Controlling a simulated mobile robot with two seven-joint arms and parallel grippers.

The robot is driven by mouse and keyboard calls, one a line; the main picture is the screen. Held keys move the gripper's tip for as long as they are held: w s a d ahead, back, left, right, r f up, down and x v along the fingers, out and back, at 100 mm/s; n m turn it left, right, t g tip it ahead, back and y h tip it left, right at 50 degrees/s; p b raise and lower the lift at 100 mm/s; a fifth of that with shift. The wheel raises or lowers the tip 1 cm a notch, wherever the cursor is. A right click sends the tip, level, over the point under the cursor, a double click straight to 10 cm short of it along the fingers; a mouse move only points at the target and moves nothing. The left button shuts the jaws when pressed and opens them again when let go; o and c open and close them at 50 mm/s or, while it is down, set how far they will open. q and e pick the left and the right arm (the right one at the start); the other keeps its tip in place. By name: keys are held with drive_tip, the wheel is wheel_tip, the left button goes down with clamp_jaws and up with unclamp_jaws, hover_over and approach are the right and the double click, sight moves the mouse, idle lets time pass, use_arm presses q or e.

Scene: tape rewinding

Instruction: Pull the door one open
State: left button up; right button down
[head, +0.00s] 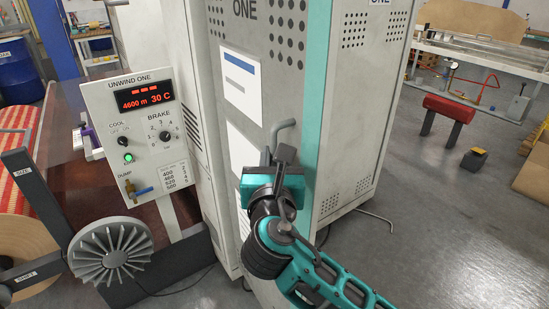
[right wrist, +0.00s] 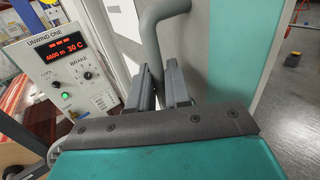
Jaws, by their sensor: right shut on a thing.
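Door one (head: 282,75) is the tall grey panel with "ONE" at its top, round vent holes, paper sheets and a teal edge, on a cabinet in the middle of the head view. I cannot tell whether it is ajar. Its bent grey bar handle (head: 285,125) stands out from the panel. My right gripper (head: 277,157) is shut on this handle. In the right wrist view the handle (right wrist: 152,35) runs down between the two fingers of my right gripper (right wrist: 155,75). The fingers hide its lower part. My left gripper is not in view.
The UNWIND ONE control box (head: 135,120) and a grey finned wheel (head: 110,250) stand left of the cabinet. Another white vented panel (head: 358,110) is just right of the door. Grey floor (head: 430,220) is open at the right, with a red-topped stand (head: 450,108) beyond.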

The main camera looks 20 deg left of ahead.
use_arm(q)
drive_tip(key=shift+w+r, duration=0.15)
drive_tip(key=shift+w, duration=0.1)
use_arm(e)
drive_tip(key=shift+a+r, duration=0.15)
drive_tip(key=shift+r, duration=0.2)
drive_tip(key=c, duration=1.5)
unclamp_jaws()
drive_tip(key=shift+o, duration=1.4)
drive_tip(key=shift+w+a+f, duration=0.2)
drive_tip(key=shift+w+f, duration=0.05)
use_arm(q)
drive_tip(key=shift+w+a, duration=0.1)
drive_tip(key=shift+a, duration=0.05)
use_arm(e)
drive_tip(key=shift+d, duration=0.1)
drive_tip(key=shift+s, duration=0.1)
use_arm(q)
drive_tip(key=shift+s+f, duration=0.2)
use_arm(e)
drive_tip(key=v, duration=1.2)
drive_tip(key=shift+s+d, duration=0.2)
drive_tip(key=shift+s, duration=0.15)
drive_tip(key=shift+s, duration=0.1)
